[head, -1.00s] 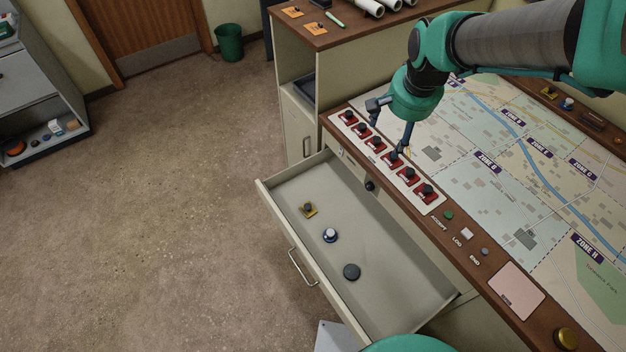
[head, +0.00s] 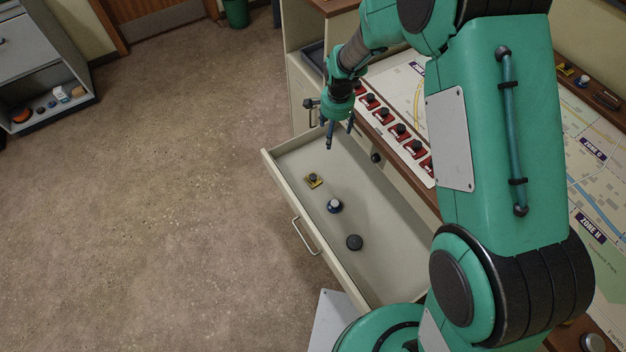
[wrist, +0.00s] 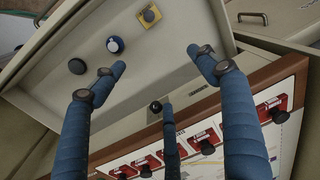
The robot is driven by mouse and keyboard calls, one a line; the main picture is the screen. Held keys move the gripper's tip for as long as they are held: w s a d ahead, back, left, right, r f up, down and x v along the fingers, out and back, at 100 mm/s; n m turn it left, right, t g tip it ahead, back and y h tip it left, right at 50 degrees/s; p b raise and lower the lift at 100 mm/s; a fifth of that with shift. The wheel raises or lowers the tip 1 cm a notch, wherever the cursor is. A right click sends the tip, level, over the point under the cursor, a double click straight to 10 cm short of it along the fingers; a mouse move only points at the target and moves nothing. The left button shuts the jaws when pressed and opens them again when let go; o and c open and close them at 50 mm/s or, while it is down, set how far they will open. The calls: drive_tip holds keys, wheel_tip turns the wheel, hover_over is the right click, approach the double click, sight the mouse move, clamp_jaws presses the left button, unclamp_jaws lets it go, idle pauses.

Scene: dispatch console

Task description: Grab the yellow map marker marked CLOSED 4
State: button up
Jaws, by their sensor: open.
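A yellow square marker with a dark knob (head: 313,181) lies in the open drawer (head: 375,268), near its far end. The same yellow marker (wrist: 150,17) shows at the top of the wrist view; its lettering is too small to read. My gripper (head: 336,140) is open and empty, above the far end of the drawer and apart from the marker. In the wrist view its blue fingers (wrist: 155,75) are spread, with nothing between them.
A blue-and-white round piece (head: 334,205) and a dark round piece (head: 354,242) lie in the same drawer. A row of red switches (head: 400,130) runs along the console edge beside the drawer. The map board (head: 590,180) lies behind my arm. Floor left of the drawer is clear.

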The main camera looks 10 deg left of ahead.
drive_tip(key=m+g, duration=0.1)
hover_over(314, 176)
wheel_tip(314, 176, down, 16)
drive_tip(key=shift+w+r, duration=0.1)
drive_tip(key=shift+f+b, duration=0.6)
drive_tip(key=shift+f, duration=3.7)
drive_tip(key=shift+f+b, duration=0.5)
drive_tip(key=shift+f, duration=2.1)
drive_tip(key=c, duration=1.2)
